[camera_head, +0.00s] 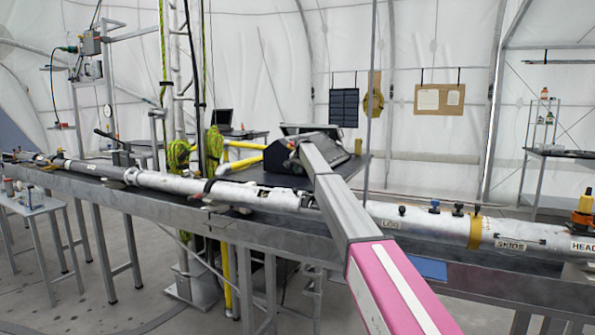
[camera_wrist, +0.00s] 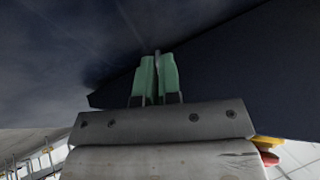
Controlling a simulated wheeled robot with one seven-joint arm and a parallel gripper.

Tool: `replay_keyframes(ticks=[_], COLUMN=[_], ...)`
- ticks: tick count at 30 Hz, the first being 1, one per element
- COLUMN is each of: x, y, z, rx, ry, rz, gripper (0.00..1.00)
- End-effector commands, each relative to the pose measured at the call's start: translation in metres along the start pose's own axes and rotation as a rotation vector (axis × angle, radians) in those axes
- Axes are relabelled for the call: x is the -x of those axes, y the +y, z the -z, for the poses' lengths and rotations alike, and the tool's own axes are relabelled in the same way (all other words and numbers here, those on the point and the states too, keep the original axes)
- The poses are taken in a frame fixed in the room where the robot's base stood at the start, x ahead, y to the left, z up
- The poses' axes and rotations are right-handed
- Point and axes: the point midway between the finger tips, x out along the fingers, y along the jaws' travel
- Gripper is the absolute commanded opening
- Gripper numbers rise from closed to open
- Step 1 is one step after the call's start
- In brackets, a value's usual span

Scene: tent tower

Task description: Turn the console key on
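The dark console (camera_head: 352,168) stands on the bench at the middle of the head view, with a sloped top partly covered by my arm. My gripper is hidden behind the arm in the head view. In the wrist view its two green fingers (camera_wrist: 156,80) are close together against a dark surface. A thin grey piece (camera_wrist: 157,55) shows between them and sticks out a little past the tips. It looks like the console key, with the fingers closed on it. Which way the key is turned cannot be seen.
A long grey pipe (camera_head: 245,194) marked with labels runs along the bench in front of the console. Yellow rails (camera_head: 243,160) and a pole with green ropes stand left of the console. A small side table (camera_head: 33,208) is at the far left.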

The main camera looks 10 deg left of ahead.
Motion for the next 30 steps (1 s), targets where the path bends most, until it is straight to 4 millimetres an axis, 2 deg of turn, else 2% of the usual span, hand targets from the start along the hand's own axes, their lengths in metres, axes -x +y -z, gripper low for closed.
replay_keyframes(ticks=[9, 20, 23, 24, 30], x=[-0.002, -0.0023, -0.0022, -0.0021, -0.0014], y=[0.006, 0.005, 0.0049, 0.0049, 0.0048], z=[-0.0016, -0.0009, -0.0009, -0.0008, -0.0005], rx=[-0.084, -0.096, -0.096, -0.096, -0.096], ry=[-0.001, -0.001, -0.001, -0.001, -0.001], rz=[0.202, 0.231, 0.231, 0.231, 0.232], gripper=[0.0, 0.0, 0.27, 0.3, 0.3])
